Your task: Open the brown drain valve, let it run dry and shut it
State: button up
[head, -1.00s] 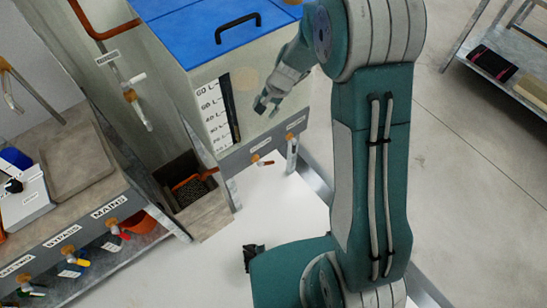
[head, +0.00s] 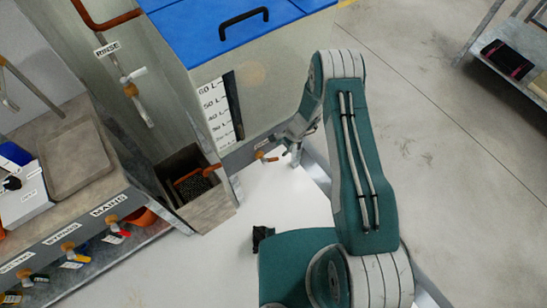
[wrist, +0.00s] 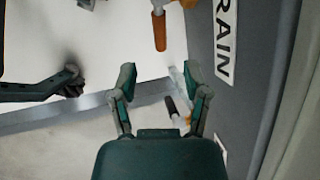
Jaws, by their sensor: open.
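In the wrist view my gripper (wrist: 161,76) is open and empty, its two fingers apart. Another orange valve part (wrist: 159,30) is at the top. In the head view my gripper (head: 294,142) is at the rail under the tank (head: 255,85), largely hidden by my arm. A valve with a reddish handle (head: 265,157) is just left of it.
The tank has a blue lid (head: 215,30) and a litre scale (head: 220,110). A box with dark contents (head: 195,185) stands left of it. A bench at left carries a MAINS label (head: 110,205) and several valves. Open floor (head: 430,130) lies right.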

aim_at(271, 160)
jog(key=x, duration=1)
jog(key=shift+a+f, duration=0.1)
jog(key=shift+f, duration=0.05)
grip_shut()
